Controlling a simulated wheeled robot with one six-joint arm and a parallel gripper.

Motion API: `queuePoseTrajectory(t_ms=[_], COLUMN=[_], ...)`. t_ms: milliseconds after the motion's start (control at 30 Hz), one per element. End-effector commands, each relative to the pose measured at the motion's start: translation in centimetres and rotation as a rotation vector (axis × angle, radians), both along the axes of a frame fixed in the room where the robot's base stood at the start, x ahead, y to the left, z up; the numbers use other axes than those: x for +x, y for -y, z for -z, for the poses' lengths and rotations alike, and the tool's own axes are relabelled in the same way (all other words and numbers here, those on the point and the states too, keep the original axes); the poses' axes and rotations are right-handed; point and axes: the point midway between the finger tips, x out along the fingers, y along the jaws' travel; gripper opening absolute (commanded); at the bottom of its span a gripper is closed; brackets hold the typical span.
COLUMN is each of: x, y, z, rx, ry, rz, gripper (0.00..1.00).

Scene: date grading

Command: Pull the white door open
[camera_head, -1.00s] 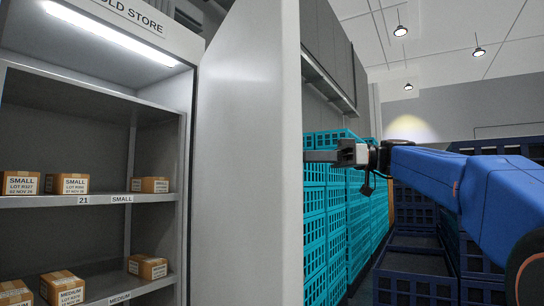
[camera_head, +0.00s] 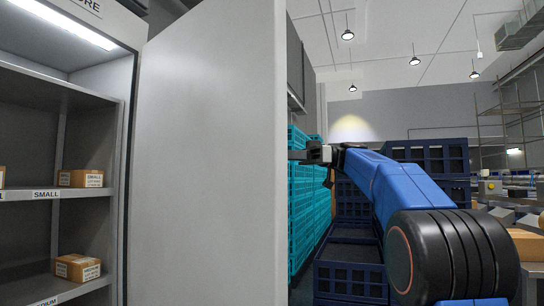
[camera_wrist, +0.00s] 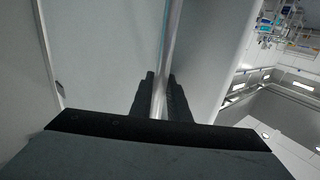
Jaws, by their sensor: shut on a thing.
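The white door (camera_head: 207,165) of the cold store stands open, its inner or edge-on face filling the left middle of the head view. In the wrist view the door (camera_wrist: 105,50) is a pale panel. My gripper (camera_head: 299,154) is at the door's right edge, its fingertips partly hidden behind that edge. In the wrist view the gripper (camera_wrist: 158,98) has its two dark fingers closed around a slim metal bar, the door handle (camera_wrist: 171,40), which runs away upward between them.
The cold store's shelves (camera_head: 40,194) hold small boxes (camera_head: 80,178) at the left. Teal crates (camera_head: 302,200) are stacked behind the door's right edge. Dark blue crates (camera_head: 350,280) stand on the floor and beyond my arm. A conveyor area lies at the far right.

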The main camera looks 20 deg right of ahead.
Motion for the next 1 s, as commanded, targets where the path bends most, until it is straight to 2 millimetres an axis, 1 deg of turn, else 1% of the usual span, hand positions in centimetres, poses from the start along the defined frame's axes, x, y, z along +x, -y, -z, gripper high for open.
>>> queuePoseTrajectory(t_ms=[233, 267, 300, 333, 633, 733, 867, 1000], x=[0.0, 0.0, 0.0, 0.0, 0.0, 0.0, 0.1, 0.1], y=[-0.1, -0.1, -0.1, -0.1, -0.1, 0.0, 0.0, 0.0], z=[-0.1, -0.1, -0.1, -0.1, -0.1, -0.5, -1.8, -4.1], rx=[0.002, 0.002, 0.001, 0.001, 0.001, 0.001, 0.001, 0.0], ry=[0.001, 0.001, 0.001, 0.001, 0.001, 0.002, 0.003, 0.004], rz=[0.001, 0.001, 0.001, 0.0, 0.0, 0.0, 0.0, 0.0], gripper=[0.0, 0.23, 0.32, 0.34, 0.34, 0.34, 0.34, 0.34])
